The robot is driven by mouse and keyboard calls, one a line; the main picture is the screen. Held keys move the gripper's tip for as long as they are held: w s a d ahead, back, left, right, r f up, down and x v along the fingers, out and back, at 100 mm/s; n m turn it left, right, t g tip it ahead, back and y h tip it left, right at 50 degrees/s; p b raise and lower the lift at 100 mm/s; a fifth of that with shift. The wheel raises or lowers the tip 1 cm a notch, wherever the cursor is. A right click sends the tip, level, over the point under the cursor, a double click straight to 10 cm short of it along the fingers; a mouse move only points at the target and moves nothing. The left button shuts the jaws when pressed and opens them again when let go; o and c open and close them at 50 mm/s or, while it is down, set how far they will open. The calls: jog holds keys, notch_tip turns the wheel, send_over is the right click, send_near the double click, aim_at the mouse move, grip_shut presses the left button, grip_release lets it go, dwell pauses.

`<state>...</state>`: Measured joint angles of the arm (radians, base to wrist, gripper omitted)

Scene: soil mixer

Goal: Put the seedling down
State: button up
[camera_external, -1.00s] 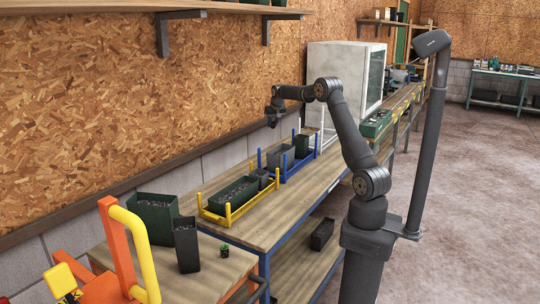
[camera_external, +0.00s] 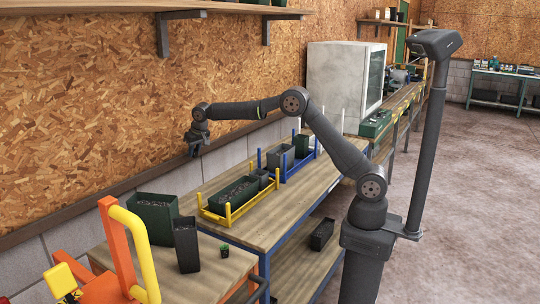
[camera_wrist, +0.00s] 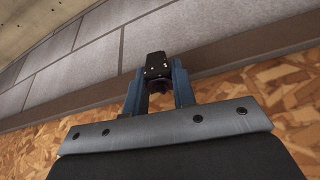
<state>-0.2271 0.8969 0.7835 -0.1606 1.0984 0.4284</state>
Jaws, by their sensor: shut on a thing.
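My gripper (camera_external: 196,146) is raised above the bench near the back wall, its fingers pointing down. In the wrist view its two blue-grey fingers (camera_wrist: 158,92) are shut on a small black object (camera_wrist: 157,65) with a few light specks. I cannot tell whether this is the seedling's pot; no leaves show on it. A small green seedling in a dark pot (camera_external: 224,250) stands upright on the wooden table at the front, apart from my gripper.
A green box (camera_external: 155,216) and a tall dark pot (camera_external: 186,246) stand on the front table. Filled green planters (camera_external: 233,191) sit in a yellow-posted rack (camera_external: 211,217) on the bench. A blue-posted rack (camera_external: 300,168) is behind. An orange and yellow frame (camera_external: 118,250) is front left.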

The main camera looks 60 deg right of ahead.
jog(key=s+a+r+n, duration=0.1)
jog(key=a+r, duration=0.4)
jog(key=a, duration=0.6)
jog(key=s+a+r+n, duration=0.1)
jog(key=a+r, duration=0.4)
jog(key=a, duration=0.5)
jog(key=n+g+y, duration=0.1)
jog(key=n+y, duration=0.3)
jog(key=n, duration=0.5)
send_over(142, 280)
notch_tip(142, 280, down, 18)
jog(key=shift+r, duration=0.15)
jog(key=shift+f, duration=2.35)
jog(key=o, duration=0.5)
jog(key=shift+f, duration=0.15)
jog(key=o, duration=0.5)
jog(key=shift+c, duration=0.2)
